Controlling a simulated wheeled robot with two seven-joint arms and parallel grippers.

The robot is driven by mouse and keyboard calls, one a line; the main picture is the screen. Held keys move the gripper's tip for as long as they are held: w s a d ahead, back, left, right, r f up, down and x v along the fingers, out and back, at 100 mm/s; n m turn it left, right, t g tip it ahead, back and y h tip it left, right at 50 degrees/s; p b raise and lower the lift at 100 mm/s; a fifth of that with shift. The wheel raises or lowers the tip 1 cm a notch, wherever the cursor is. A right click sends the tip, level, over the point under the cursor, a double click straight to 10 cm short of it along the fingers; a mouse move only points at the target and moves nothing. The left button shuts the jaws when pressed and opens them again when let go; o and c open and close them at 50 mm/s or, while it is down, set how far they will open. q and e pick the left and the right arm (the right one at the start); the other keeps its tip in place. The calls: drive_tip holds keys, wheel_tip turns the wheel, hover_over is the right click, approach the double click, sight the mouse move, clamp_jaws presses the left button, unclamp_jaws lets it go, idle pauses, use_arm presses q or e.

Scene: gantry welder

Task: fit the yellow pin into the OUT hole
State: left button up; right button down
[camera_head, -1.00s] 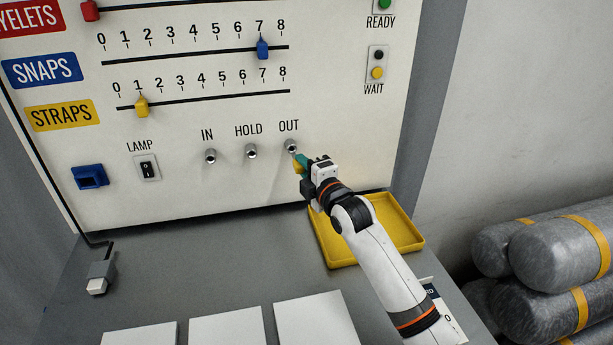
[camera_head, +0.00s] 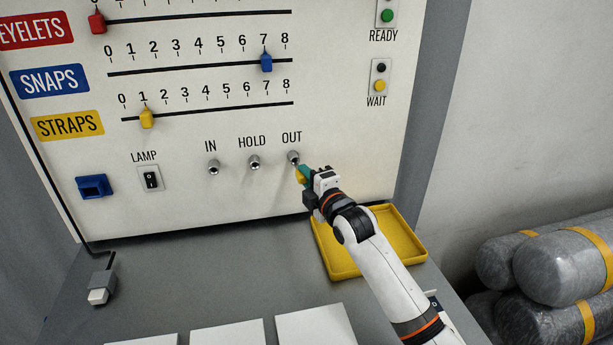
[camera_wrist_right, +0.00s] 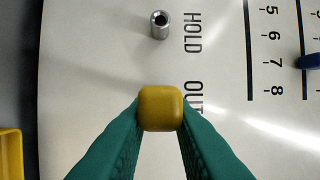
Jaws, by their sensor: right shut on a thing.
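My right gripper (camera_head: 304,175) is at the panel, just below and to the right of the OUT hole (camera_head: 293,157). Its green fingers are shut on the yellow pin (camera_wrist_right: 160,108), whose square head shows between the fingertips in the right wrist view. The pin's head and the fingers hide the OUT hole there, so I cannot tell whether the pin's tip is in the hole or in front of it. The HOLD hole (camera_head: 254,162), a metal socket, also shows empty in the right wrist view (camera_wrist_right: 159,25). My left gripper is not in view.
The IN hole (camera_head: 213,167) is left of HOLD. A yellow tray (camera_head: 405,241) lies below the panel, under my right arm. A lamp switch (camera_head: 151,180) and a blue socket (camera_head: 94,186) are at the panel's left. White cards (camera_head: 315,328) lie on the bench front.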

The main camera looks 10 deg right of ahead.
drive_tip(key=shift+w+b, duration=0.85)
drive_tip(key=shift+w, duration=1.15)
drive_tip(key=c, duration=1.2)
unclamp_jaws()
